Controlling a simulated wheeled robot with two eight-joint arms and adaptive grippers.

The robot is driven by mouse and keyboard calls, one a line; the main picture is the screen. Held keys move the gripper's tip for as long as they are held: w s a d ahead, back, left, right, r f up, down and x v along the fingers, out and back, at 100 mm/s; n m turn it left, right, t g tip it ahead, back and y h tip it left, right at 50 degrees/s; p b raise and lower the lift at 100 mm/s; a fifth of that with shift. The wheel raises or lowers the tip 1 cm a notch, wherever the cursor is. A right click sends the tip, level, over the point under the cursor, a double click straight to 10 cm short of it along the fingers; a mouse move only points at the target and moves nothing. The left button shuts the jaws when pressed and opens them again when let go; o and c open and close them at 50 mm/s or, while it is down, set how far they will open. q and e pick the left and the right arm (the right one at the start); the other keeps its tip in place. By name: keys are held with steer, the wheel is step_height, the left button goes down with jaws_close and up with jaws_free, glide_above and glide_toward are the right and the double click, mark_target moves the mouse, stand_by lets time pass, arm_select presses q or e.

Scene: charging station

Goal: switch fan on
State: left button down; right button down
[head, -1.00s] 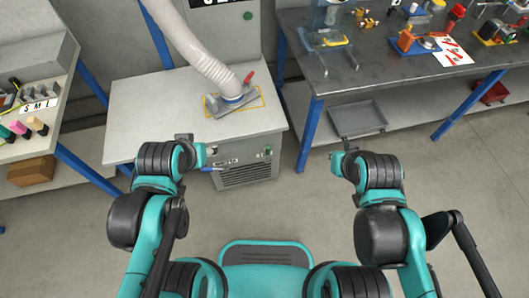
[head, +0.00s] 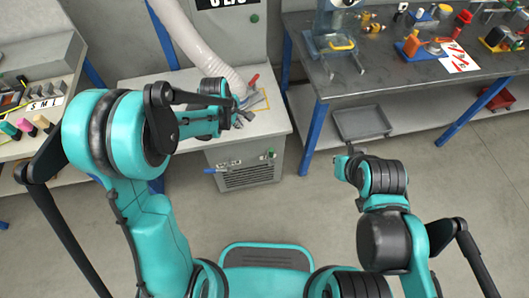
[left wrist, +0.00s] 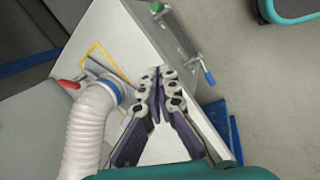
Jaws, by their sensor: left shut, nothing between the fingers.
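No thing labelled as a fan can be made out. A white cabinet (head: 215,157) with a dark front grille (head: 248,176) stands ahead; its top also shows in the left wrist view (left wrist: 122,28). A small green button (head: 271,153) and a blue-tipped handle (head: 211,170) are on its front; the blue tip shows in the left wrist view (left wrist: 209,78). Another green button (head: 254,18) is on the upright panel behind. My left gripper (head: 243,117) is shut and empty above the cabinet top; its fingertips meet in the left wrist view (left wrist: 158,72). My right gripper (head: 340,161) hangs before the bench, its jaws unclear.
A ribbed hose (head: 200,45) ends on the cabinet top near a red lever (head: 253,79); the hose is close to my left gripper in the left wrist view (left wrist: 88,125). A dark workbench (head: 390,82) stands right, a shelf with coloured parts left. The middle floor is clear.

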mark_target(271, 156)
arm_select(q)
steer(key=w+d+f+n+g, duration=0.1)
steer(key=f+n, duration=0.2)
steer(key=f, duration=0.6)
steer(key=w+d+f+n+g, duration=0.1)
steer(key=f+n, duration=0.3)
steer(key=f, duration=0.6)
steer(key=shift+w+d+h, duration=0.3)
steer(key=shift+d+h, duration=0.1)
steer(key=shift+d, duration=0.15)
steer(key=w+d+f+b, duration=0.2)
steer(key=d+f+b, duration=0.3)
steer(key=f, duration=0.4)
steer(key=shift+w+d+f, duration=0.3)
steer(key=shift+w+d, duration=0.1)
